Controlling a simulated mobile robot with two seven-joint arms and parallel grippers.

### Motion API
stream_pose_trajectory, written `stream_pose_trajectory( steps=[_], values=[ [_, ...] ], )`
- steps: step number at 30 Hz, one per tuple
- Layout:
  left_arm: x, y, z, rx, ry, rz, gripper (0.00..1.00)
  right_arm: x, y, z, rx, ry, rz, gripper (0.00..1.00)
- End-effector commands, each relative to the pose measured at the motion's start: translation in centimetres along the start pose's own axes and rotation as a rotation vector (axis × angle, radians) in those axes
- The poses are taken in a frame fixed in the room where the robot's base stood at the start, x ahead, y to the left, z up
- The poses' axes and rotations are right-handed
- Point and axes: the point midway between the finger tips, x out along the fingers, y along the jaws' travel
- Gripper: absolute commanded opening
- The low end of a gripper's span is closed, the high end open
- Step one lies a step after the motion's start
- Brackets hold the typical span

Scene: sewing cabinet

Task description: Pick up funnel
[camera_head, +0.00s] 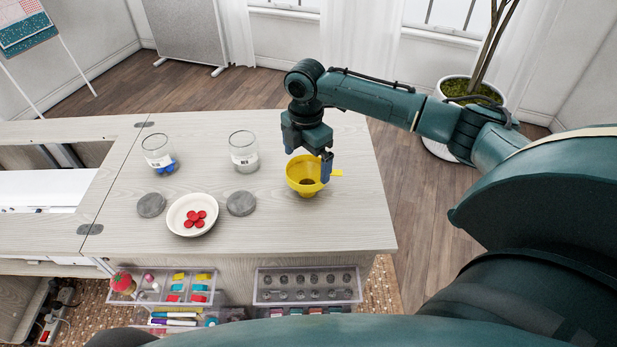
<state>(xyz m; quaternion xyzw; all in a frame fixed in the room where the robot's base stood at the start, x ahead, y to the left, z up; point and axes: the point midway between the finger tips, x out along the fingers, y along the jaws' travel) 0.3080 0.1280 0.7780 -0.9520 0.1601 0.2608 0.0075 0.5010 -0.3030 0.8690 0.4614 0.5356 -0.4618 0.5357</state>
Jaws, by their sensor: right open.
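A yellow funnel (303,180) stands on the light wooden cabinet top (330,235), wide mouth up, near the right part of the top. A small yellow tab (337,173) sticks out from its right side. My right gripper (309,165) points down over the funnel's rim and is open. One blue-tipped finger is at the funnel's right side, and the other is at the far left side of the rim. I cannot tell whether the fingers touch the funnel. My left gripper is not in view.
Left of the funnel are two glass jars (243,158) (157,158), two grey lids (241,203) (151,205) and a white dish (191,222) with several red pieces. Open trays (307,300) sit below the front edge. The top is clear in front of the funnel.

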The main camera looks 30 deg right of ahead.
Motion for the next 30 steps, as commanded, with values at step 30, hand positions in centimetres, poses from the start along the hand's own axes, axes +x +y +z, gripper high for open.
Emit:
stream_pose_trajectory(
  steps=[30],
  values=[
    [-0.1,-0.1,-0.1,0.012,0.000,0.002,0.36,5.3,-0.4,0.1,0.000,0.000,0.000,0.74]
  ],
)
